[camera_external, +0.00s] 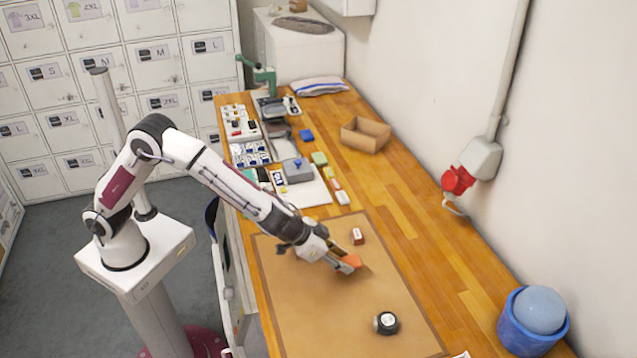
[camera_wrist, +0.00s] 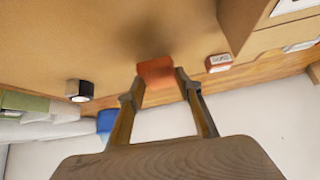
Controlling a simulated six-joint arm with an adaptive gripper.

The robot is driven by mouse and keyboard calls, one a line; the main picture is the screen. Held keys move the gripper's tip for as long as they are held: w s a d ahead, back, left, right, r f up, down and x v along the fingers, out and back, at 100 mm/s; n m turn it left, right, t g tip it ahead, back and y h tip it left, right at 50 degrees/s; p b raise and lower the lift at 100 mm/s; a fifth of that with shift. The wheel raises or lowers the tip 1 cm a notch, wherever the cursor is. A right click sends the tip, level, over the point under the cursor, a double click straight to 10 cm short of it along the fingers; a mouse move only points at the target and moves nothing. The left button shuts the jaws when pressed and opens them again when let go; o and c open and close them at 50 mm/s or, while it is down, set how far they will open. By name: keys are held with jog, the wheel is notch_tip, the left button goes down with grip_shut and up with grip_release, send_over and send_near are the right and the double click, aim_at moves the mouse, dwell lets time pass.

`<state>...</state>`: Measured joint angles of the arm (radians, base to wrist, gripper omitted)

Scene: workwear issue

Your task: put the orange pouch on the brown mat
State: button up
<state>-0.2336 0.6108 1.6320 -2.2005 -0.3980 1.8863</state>
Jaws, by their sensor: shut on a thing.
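The orange pouch (camera_external: 352,261) is between the fingertips of my gripper (camera_external: 340,263), over the middle of the brown mat (camera_external: 300,310). In the wrist view the pouch (camera_wrist: 155,71) shows at the tips of both fingers (camera_wrist: 160,85), which are shut on it. The brown mat (camera_wrist: 60,40) fills the upper part of that view, with a dark shadow near the pouch. I cannot tell whether the pouch touches the mat.
A small red and white box (camera_external: 357,236) and a round black and white object (camera_external: 386,322) stand on the mat on either side of the pouch. A cardboard box (camera_external: 366,134) is farther back. A blue bin (camera_external: 532,320) is at the right.

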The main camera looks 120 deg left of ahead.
jog(key=shift+f, duration=1.9)
jog(key=shift+f, duration=0.15)
jog(key=o, duration=1.3)
jog(key=shift+s+d+r, duration=0.2)
jog(key=shift+d+r, duration=0.05)
jog(key=shift+r, duration=0.3)
jog(key=v, duration=1.1)
jog(key=shift+s, duration=0.1)
